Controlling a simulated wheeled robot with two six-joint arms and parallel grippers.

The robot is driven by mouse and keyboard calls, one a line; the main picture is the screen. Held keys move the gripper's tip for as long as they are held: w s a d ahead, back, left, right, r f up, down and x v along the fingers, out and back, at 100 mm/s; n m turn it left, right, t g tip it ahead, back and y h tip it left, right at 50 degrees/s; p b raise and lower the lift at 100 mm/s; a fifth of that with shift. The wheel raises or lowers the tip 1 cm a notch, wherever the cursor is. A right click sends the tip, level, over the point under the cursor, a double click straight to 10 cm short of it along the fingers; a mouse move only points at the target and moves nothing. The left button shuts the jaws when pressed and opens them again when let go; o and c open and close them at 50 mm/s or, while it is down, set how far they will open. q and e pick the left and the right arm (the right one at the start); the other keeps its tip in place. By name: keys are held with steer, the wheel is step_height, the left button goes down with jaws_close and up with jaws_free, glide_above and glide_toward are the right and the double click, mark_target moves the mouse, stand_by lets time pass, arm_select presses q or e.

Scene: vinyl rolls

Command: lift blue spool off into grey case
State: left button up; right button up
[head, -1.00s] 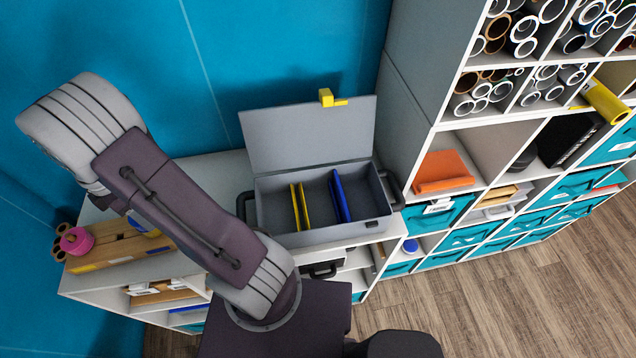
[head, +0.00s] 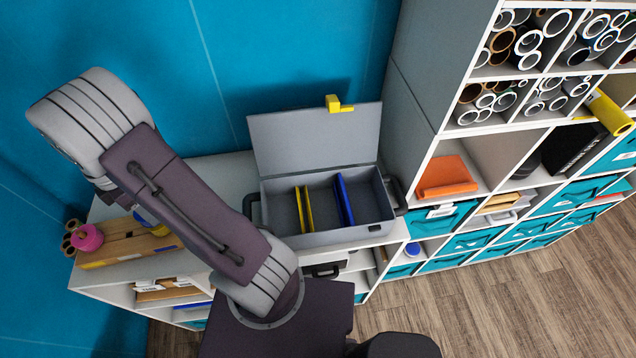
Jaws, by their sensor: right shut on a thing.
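The blue spool (head: 146,216) shows only as a small strip of blue at the left, by the wooden rack (head: 125,250); my arm hides most of it. My right gripper (head: 139,211) is at the spool, shut on it, with its fingers mostly hidden behind my arm. The grey case (head: 338,237) stands open on the white cabinet, right of the rack, with its lid leaning up at the back. A yellow divider and a blue divider stand inside it. My left gripper is not in view.
A pink spool (head: 88,237) sits at the rack's left end. White shelves with teal bins (head: 480,243) and rolled vinyl rise right of the case. A yellow clip (head: 337,104) sits on the lid's top edge. The blue wall is behind.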

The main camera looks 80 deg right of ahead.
steer(key=shift+r+p, duration=3.4)
steer(key=shift+r, duration=0.35)
